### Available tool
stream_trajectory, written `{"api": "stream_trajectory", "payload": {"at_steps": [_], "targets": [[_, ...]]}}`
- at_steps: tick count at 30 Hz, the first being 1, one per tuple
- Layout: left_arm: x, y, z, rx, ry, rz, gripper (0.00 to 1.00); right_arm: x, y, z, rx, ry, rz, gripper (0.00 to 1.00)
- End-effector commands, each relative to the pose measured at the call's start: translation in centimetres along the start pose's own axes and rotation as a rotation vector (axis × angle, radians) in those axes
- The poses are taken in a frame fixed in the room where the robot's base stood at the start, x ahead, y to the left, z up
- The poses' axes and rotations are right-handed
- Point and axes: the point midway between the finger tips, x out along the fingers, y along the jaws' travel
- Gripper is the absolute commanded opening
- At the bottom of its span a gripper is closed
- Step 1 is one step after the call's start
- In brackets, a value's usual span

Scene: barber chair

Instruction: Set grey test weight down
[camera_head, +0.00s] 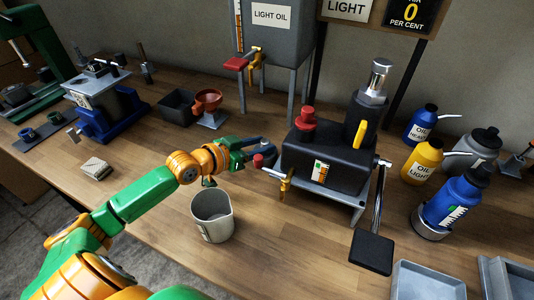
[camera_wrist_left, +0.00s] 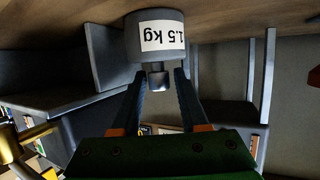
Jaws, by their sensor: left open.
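The grey test weight (camera_wrist_left: 156,40), a cylinder with a white "1.5 kg" label, shows upside down in the left wrist view, against the brown wooden bench. Its small knob (camera_wrist_left: 158,79) lies between the fingertips of my left gripper (camera_wrist_left: 161,88). The fingers are open, with gaps on both sides of the knob. In the head view my left gripper (camera_head: 255,152) is low over the bench, just left of the black machine (camera_head: 322,166); I cannot make out the weight clearly there. My right gripper is not in view.
A grey measuring jug (camera_head: 212,232) stands in front of the left arm. A red funnel (camera_head: 208,100) and black bin (camera_head: 177,107) are behind it. Oil bottles (camera_head: 422,161) and grey trays (camera_head: 428,281) are at the right.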

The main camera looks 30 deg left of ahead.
Motion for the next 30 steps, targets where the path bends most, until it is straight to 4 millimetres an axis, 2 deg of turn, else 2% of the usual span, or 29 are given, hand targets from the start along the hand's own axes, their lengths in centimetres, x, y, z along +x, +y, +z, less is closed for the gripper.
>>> {"api": "stream_trajectory", "payload": {"at_steps": [3,6,14,19,30], "targets": [[2.1,0.2,-0.8,-0.003,0.006,0.002,0.44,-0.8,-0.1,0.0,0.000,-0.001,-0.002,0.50],[3.6,0.1,-0.5,-0.002,0.003,0.000,0.44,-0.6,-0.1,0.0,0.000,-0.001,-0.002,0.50],[4.2,0.2,-0.3,0.001,0.001,0.001,0.44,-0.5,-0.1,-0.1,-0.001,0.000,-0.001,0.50],[4.1,0.2,-0.3,0.001,0.001,0.001,0.01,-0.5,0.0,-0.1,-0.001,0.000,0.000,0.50],[4.1,0.1,-0.3,0.001,0.001,0.001,0.00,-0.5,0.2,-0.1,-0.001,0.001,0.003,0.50]]}}
